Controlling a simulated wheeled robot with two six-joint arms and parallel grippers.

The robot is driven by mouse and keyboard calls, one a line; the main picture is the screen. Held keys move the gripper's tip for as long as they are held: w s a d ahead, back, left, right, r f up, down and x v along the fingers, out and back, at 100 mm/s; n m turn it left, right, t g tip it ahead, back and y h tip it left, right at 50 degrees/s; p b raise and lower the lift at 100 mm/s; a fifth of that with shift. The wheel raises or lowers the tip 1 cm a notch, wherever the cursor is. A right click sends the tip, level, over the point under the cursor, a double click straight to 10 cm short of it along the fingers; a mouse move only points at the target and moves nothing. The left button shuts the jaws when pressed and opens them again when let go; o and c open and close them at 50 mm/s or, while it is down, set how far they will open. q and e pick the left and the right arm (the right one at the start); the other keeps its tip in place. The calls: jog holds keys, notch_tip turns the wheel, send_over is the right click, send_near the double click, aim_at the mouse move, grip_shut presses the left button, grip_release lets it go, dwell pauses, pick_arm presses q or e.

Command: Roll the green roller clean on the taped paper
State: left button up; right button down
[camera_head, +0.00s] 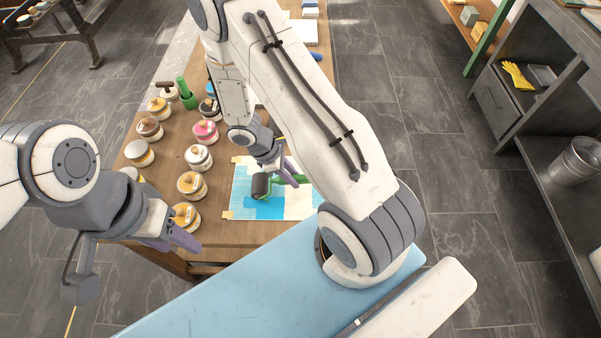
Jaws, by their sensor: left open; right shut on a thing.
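The taped paper (299,203) lies flat on the wooden table, with tan tape at its left corners and blue ink patches on it. The green roller (261,186), with a dark drum and green frame, is over the blue-inked part of the paper. Whether the drum touches the paper is hard to tell. My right gripper (287,172) is shut on the green roller, partly hidden by its own arm. My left gripper (178,238) is open and empty, off the near left edge of the table, away from the paper.
Several ink tins, among them a pink-topped one (206,132) and a yellow-topped one (191,185), stand left of the paper. A grey shelf unit with a metal bucket (577,160) is at the right. Floor between is clear.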

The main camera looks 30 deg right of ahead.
aim_at(271, 179)
jog(key=shift+w+a+r+p, duration=0.1)
jog(key=shift+w+a+p, duration=0.45)
jog(key=shift+a, duration=0.4)
jog(key=shift+w+a+p, duration=0.25)
jog(key=shift+w+a, duration=0.45)
jog(key=shift+a, duration=0.25)
jog(key=shift+w+a+p, duration=0.25)
jog(key=shift+w+a, duration=0.4)
jog(key=shift+a, duration=0.25)
notch_tip(271, 179, up, 3)
jog(key=shift+f+p, duration=0.15)
jog(key=shift+p, duration=1)
